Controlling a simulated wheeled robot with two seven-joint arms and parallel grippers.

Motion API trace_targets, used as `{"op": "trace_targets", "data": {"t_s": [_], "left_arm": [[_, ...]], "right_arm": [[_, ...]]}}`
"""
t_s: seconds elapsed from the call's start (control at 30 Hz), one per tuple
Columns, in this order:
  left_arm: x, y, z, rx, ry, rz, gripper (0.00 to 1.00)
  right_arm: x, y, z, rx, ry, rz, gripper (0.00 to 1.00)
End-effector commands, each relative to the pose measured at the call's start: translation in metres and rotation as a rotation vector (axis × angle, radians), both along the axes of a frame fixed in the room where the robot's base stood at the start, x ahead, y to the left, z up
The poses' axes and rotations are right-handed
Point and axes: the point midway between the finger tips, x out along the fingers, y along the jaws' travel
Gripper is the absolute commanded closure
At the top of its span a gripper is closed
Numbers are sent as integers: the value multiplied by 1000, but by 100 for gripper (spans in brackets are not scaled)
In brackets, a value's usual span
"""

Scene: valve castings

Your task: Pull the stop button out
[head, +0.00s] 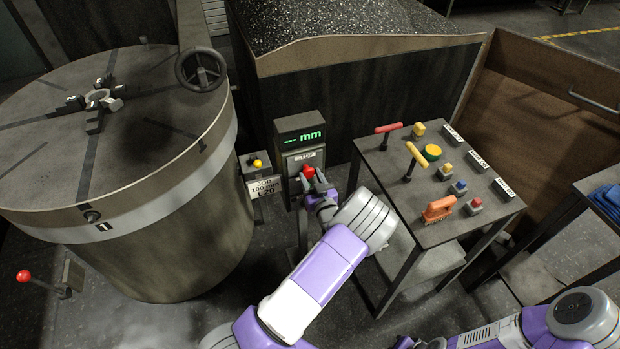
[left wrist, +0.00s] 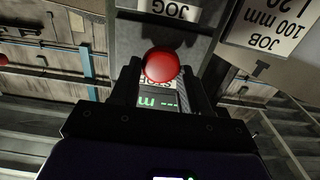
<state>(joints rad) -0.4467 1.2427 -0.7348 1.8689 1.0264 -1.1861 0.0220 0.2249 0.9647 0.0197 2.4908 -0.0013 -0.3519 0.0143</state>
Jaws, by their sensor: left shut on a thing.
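The red stop button (head: 308,171) sits on a grey control post below a label reading STOP and a lit green display (head: 302,138) ending in mm. My left gripper (head: 314,183) is at the button and shut on it. In the left wrist view the round red button (left wrist: 161,65) shows between the two dark fingers, one on each side. The STOP label there is partly hidden behind the button, and the display appears upside down. How far out the button stands cannot be told. My right arm shows at the lower right, but its gripper does not show clearly.
A yellow button (head: 257,163) on a small box with a sign (head: 264,188) is left of the post. A large round machine table (head: 140,90) stands further left. A grey table (head: 415,215) with handles, colored buttons and an orange tool (head: 438,208) is right.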

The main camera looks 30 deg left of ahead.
Motion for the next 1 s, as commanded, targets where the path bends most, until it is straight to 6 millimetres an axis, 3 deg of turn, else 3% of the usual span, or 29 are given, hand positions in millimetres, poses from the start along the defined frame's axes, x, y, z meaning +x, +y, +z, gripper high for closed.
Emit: {"op": "trace_targets", "data": {"t_s": [0.07, 0.1, 0.27, 0.6, 1.0], "left_arm": [[-2, -1, -2, -3, 7, 1, 100], [-2, -2, -2, -3, 7, 0, 53], [-2, -1, -2, -3, 7, 0, 30], [-4, -4, -1, -3, 5, 0, 30], [-43, -50, -1, -2, 7, -1, 30]], "right_arm": [[0, 0, 1, 0, 0, 0, 100], [0, 0, 1, 0, 0, 0, 100], [0, 0, 1, 0, -1, 0, 100], [0, 0, 2, 0, -1, 0, 100], [0, 0, 9, 0, -1, 0, 100]]}}
